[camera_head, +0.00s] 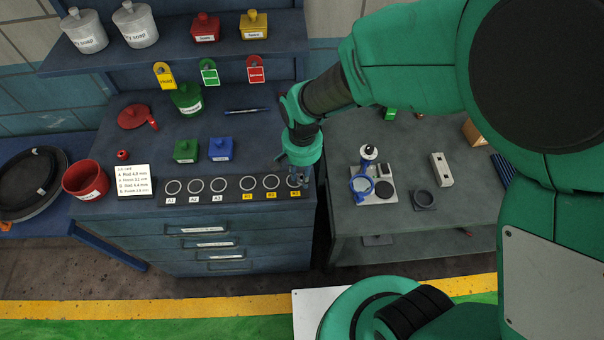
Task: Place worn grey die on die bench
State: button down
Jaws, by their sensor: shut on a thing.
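My gripper (299,182) points down at the right end of the dark die rack (232,202), over the last position, by the rightmost yellow label. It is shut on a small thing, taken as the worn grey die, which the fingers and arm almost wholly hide. I cannot tell whether it touches the rack. Several pale rings show along the rack, over white labels at left and yellow ones at right. A separate grey bench (350,222) stands to the right; I cannot tell which surface is the die bench.
Green (186,151) and blue (221,149) boxes stand behind the rack. A red pot (86,180) and a notice card (132,181) are at left.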

dwell(0.4)
notch_tip(320, 180, up, 5)
jog(key=shift+d+r, duration=0.1)
jog(key=shift+d, duration=0.05)
jog(key=w+d+m, duration=0.2)
jog(key=w+d, duration=0.1)
jog(key=d, duration=0.5)
jog(key=w+d+m, duration=0.2)
jog(key=w+d, duration=0.2)
jog(key=d, duration=0.4)
jog(key=w+d+m+b, duration=0.1)
jog(key=w+d+m, duration=0.1)
jog(key=w+d, duration=0.2)
jog(key=shift+d, duration=1.9)
jog(key=d+m, duration=0.3)
jog(key=d, duration=1.2)
jog(key=f, duration=1.7)
jog(key=shift+w+b, duration=0.2)
jog(key=shift+b, duration=0.15)
send_over(404, 139)
jog(key=shift+d+f, duration=0.1)
jog(key=shift+f, duration=0.65)
